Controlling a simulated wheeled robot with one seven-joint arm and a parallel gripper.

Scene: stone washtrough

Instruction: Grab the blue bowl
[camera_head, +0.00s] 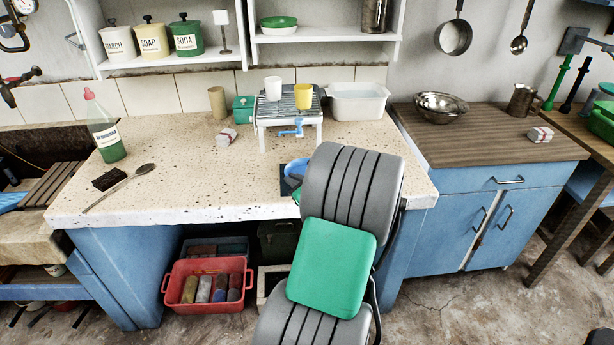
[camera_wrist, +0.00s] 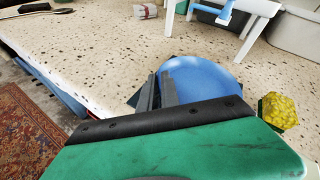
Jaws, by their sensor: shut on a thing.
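The blue bowl (camera_wrist: 208,76) shows in the wrist view just past my gripper, its near part hidden by my own green and black hand. My gripper (camera_wrist: 160,86) has its two grey fingers close together at the bowl's left edge, shut on its rim. In the head view the bowl (camera_head: 296,167) is at the front part of the speckled counter, partly hidden behind my grey arm. I cannot tell whether the bowl touches the counter.
A yellow sponge-like thing (camera_wrist: 279,110) lies right of the bowl. The counter's left middle (camera_head: 180,160) is clear.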

